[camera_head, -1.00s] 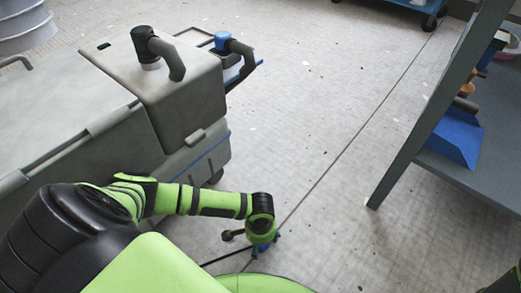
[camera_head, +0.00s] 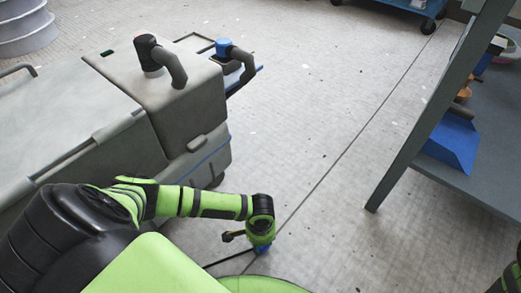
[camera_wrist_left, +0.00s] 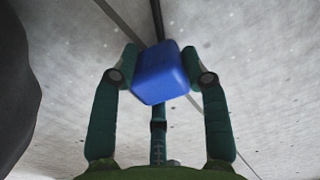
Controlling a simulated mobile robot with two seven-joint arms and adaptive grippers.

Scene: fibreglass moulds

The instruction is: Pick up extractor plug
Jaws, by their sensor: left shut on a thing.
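The extractor plug, a blue block, sits between the two dark green fingers of my left gripper in the left wrist view (camera_wrist_left: 160,74). The fingers touch it on both sides, so my left gripper (camera_wrist_left: 162,76) is shut on it. A dark cable or hose runs beyond the plug at the top of that view. In the head view my left gripper (camera_head: 262,246) is low over the floor, and a bit of the blue plug shows under the wrist. A thin black line reaches it from the left. My right gripper is out of view.
A grey shelf (camera_head: 490,185) with a blue scoop-like object (camera_head: 453,140) stands at the right. The floor (camera_head: 310,110) between them is open.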

